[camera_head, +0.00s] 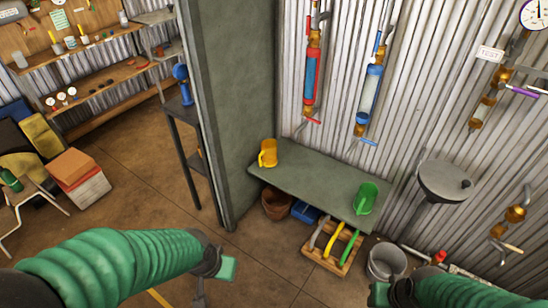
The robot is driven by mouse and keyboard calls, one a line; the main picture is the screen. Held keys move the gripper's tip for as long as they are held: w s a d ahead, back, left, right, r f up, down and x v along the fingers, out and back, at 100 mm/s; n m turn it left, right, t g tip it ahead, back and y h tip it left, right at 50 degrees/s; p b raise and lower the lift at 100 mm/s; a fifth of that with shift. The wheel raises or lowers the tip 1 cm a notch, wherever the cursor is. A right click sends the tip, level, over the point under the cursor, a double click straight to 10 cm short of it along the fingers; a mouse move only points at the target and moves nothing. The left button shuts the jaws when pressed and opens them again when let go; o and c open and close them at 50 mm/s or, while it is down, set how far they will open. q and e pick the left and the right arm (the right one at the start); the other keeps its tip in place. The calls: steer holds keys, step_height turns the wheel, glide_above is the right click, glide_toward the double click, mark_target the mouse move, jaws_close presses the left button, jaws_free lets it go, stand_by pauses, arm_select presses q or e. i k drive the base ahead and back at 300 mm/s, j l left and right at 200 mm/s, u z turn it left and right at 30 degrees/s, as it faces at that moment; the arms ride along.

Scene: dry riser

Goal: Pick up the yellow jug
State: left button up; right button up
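The yellow jug (267,153) stands upright at the back left end of a grey-green bench (312,183), close to the grey wall panel. A green jug (366,198) stands at the bench's right end. My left gripper (214,279) is in front of the bench, low in the picture and well apart from the yellow jug. Its fingers are spread with floor showing between them, and it holds nothing. My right gripper (384,295) is at the bottom edge, partly cut off, so its opening does not show. Neither gripper touches a jug.
The grey panel (228,110) rises just left of the yellow jug. Under the bench are a terracotta pot (276,204), a blue crate (306,212) and a wooden rack (333,248). A metal bucket (386,261) and round basin (444,181) are at right. The bench middle is clear.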

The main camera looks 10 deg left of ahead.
mark_target(268, 155)
steer(key=i+j+u, duration=0.25)
steer(key=i+j, duration=0.15)
steer(key=i, duration=0.15)
steer(key=i+j+u, duration=0.2)
steer(key=i, duration=0.4)
steer(key=i+j+u, duration=0.25)
steer(key=i, duration=0.35)
steer(key=i+u, duration=0.25)
steer(key=i, duration=0.4)
